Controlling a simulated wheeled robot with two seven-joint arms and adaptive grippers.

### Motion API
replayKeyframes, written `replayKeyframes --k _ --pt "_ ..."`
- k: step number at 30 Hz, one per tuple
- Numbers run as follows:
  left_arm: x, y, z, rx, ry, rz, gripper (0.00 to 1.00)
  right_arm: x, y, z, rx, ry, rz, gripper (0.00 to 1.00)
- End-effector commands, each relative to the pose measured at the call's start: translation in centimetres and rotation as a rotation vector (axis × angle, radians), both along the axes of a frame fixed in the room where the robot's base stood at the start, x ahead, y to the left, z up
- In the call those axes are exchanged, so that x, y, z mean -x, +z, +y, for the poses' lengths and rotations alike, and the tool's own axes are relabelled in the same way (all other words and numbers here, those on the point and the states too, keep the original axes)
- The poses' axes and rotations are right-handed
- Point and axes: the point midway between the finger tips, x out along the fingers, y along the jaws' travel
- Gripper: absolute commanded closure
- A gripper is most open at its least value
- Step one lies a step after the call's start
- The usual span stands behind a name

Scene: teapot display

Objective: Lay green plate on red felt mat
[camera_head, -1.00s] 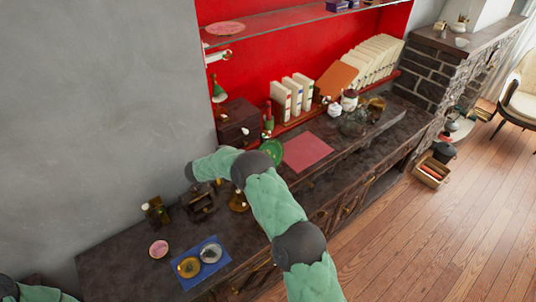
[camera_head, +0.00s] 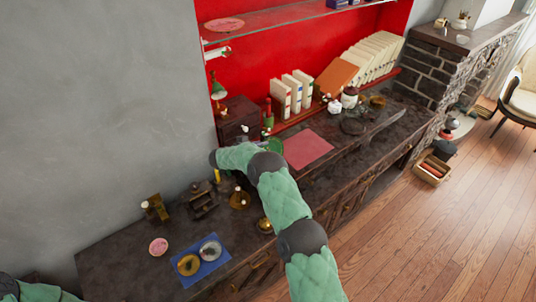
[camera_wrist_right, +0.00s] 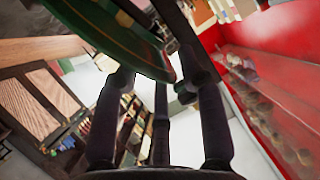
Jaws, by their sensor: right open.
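The green plate (camera_head: 275,144) is on the counter by the dark wooden box, just left of the red felt mat (camera_head: 307,149). My right arm covers much of the plate in the head view. The mat lies flat with nothing on it. In the right wrist view, the plate (camera_wrist_right: 105,30) fills the upper left, its rim close to the tips of my right gripper (camera_wrist_right: 158,75). The fingers are apart; I cannot tell whether they touch the rim. My left gripper is out of view; only part of the left arm shows.
A wooden box (camera_head: 238,120) and bottles stand behind the plate. White books (camera_head: 292,92) and a lidded jar (camera_head: 349,97) stand beyond the mat. A blue mat (camera_head: 201,262) with two round items lies at the front left. A glass shelf (camera_head: 290,17) hangs above.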

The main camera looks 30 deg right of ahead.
Motion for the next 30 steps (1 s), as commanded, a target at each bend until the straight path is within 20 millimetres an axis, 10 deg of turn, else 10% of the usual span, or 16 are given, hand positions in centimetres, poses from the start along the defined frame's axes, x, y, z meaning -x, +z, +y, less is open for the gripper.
replayKeyframes --k 8,12,30 --pt "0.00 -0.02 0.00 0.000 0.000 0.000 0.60 -0.15 -0.15 -0.40 0.000 0.001 0.000 0.62" --pt "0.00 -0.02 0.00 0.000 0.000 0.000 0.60 -0.14 -0.15 -0.39 0.000 0.001 0.000 1.00" --pt "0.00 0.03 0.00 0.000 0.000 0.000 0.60 -0.15 0.65 -0.14 0.001 0.001 -0.002 1.00"
